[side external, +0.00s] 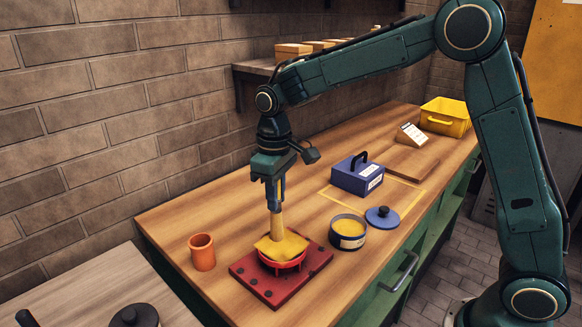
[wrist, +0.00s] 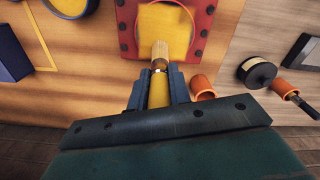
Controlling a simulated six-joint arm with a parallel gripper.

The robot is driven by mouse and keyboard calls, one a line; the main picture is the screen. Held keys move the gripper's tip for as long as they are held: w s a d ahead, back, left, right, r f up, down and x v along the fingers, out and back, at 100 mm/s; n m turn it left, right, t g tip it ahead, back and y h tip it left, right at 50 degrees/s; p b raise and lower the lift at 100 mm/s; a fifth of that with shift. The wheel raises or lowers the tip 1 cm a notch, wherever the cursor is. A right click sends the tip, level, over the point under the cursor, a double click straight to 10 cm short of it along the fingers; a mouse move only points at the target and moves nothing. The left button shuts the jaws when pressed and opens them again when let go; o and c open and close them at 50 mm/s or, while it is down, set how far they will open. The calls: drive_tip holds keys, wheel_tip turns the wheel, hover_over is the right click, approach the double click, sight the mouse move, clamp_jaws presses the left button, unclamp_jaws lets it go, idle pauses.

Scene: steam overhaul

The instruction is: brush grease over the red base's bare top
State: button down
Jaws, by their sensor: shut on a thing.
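The red base (side external: 250,283) is a square plate with dark bolts and a raised red ring, lying on the wooden bench. A yellow layer (side external: 285,247) covers the top inside the ring, and its edge seems to hang over the rim in the side view. In the wrist view yellow also fills the ring (wrist: 178,28). My gripper (side external: 274,205) is shut on the handle of a brush (wrist: 159,92), held roughly upright with pale bristles (wrist: 160,49) down at the yellow top. Whether the bristles press on it is hard to tell. An open tin (side external: 348,240) of yellow grease stands to the right.
A blue lid (side external: 382,217) lies beside the tin. An orange cup (side external: 202,252) stands left of the base. Behind are a blue box (side external: 358,174) with a handle, a wooden board (side external: 410,161) and a yellow bin (side external: 446,116). A brick wall runs along the bench's back.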

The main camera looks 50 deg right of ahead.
drive_tip(key=a, duration=0.6)
wheel_tip(320, 180, up, 8)
drive_tip(key=shift+d, duration=0.15)
idle(0.5)
idle(0.7)
drive_tip(key=s, duration=0.5)
drive_tip(key=shift+s, duration=0.15)
